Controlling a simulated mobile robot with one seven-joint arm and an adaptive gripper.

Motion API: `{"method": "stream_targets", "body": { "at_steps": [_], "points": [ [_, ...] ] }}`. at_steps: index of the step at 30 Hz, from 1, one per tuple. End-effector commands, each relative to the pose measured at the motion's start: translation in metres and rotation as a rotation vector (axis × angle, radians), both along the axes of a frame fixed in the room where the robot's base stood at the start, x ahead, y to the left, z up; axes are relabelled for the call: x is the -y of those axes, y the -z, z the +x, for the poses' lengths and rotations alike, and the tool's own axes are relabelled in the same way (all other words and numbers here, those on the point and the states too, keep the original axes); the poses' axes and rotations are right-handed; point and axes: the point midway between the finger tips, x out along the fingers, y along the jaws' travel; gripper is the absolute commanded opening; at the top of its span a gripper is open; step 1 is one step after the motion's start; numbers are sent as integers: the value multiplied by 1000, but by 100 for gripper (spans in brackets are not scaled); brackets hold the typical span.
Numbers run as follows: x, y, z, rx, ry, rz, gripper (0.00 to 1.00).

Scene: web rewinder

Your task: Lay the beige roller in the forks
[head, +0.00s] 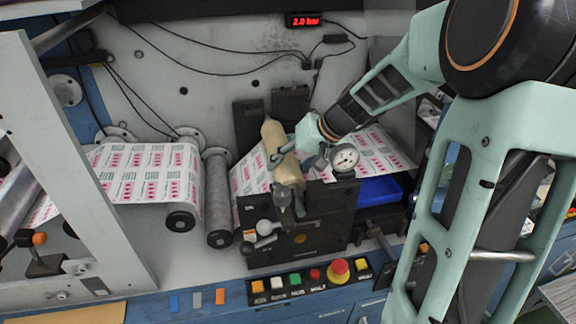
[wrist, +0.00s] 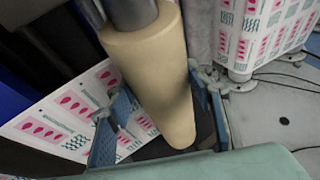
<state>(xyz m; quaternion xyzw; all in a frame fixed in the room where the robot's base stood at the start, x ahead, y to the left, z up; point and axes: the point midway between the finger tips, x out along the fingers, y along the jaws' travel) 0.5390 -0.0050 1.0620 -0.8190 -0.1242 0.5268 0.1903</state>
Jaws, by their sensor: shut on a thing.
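The beige roller (head: 279,150) is a thick cylinder with a grey metal shaft end. My gripper (head: 297,153) is shut around its middle from the right side. In the wrist view the roller (wrist: 155,75) lies between the two blue-padded fingers (wrist: 160,112). The black forks show as a rear upright block (head: 272,108) and a front block (head: 300,222). The roller spans between them, with its near shaft end over the front block. I cannot tell whether the shaft rests in the slots.
A printed web (head: 150,170) runs on the left to a grey roller (head: 217,200). A ball-ended lever (head: 265,227) and a row of buttons with a red emergency stop (head: 340,267) are in front. A blue block (head: 380,189) lies right.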

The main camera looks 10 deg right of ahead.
Motion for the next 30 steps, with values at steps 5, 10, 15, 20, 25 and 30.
{"method": "stream_targets", "body": {
  "at_steps": [5,10,15,20,25,30],
  "points": [
    [0,-2,1,3,1,0,0],
    [0,-2,1,3,1,0,0],
    [0,-1,1,2,1,0,55],
    [0,-1,0,1,0,0,68],
    [0,2,-2,-5,-1,1,68],
    [3,-4,-4,-4,1,0,68]
  ]
}}
